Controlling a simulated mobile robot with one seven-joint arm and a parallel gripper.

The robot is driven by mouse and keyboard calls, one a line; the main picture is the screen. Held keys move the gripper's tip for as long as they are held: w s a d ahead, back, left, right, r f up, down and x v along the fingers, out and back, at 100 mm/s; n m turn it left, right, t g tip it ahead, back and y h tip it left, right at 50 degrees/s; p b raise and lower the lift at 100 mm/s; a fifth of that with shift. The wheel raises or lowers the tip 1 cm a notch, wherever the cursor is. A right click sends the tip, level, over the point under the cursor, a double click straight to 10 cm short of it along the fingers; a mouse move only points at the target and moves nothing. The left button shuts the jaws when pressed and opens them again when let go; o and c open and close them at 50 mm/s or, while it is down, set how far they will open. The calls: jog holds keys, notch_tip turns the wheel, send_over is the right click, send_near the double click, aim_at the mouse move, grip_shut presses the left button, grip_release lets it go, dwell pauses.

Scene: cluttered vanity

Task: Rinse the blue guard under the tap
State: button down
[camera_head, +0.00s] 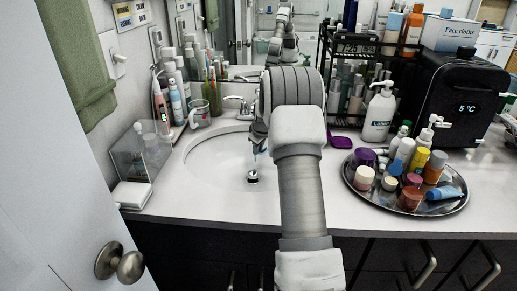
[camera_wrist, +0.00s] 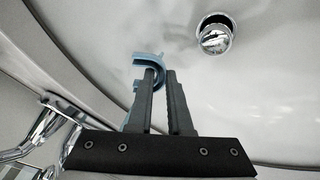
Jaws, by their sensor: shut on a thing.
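The blue guard (camera_wrist: 147,60) is a small, pale blue curved piece in the wrist view. It sits at the fingertips of my gripper (camera_wrist: 161,75), which is shut on it, and part of it extends down behind the left finger. The guard is over the white sink basin (camera_head: 205,165). The chrome tap (camera_wrist: 45,132) is at the left of the wrist view, apart from the guard; it also shows behind the basin in the head view (camera_head: 236,101). I see no water running.
A chrome drain stopper (camera_head: 252,177) stands in the basin. A clear box (camera_head: 140,150) and a cup (camera_head: 199,113) are at the left. At the right are a lotion bottle (camera_head: 379,112), a round tray (camera_head: 452,207) of small bottles and a black appliance (camera_head: 440,85).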

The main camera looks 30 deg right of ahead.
jog(key=s+a+b, duration=0.2)
jog(key=s, duration=0.4)
dwell(0.3)
dwell(0.9)
jog(key=s+a+r, duration=0.1)
jog(key=s+r, duration=0.3)
jog(key=shift+s+a, duration=0.3)
jog(key=shift+a, duration=0.1)
dwell(0.4)
dwell(0.6)
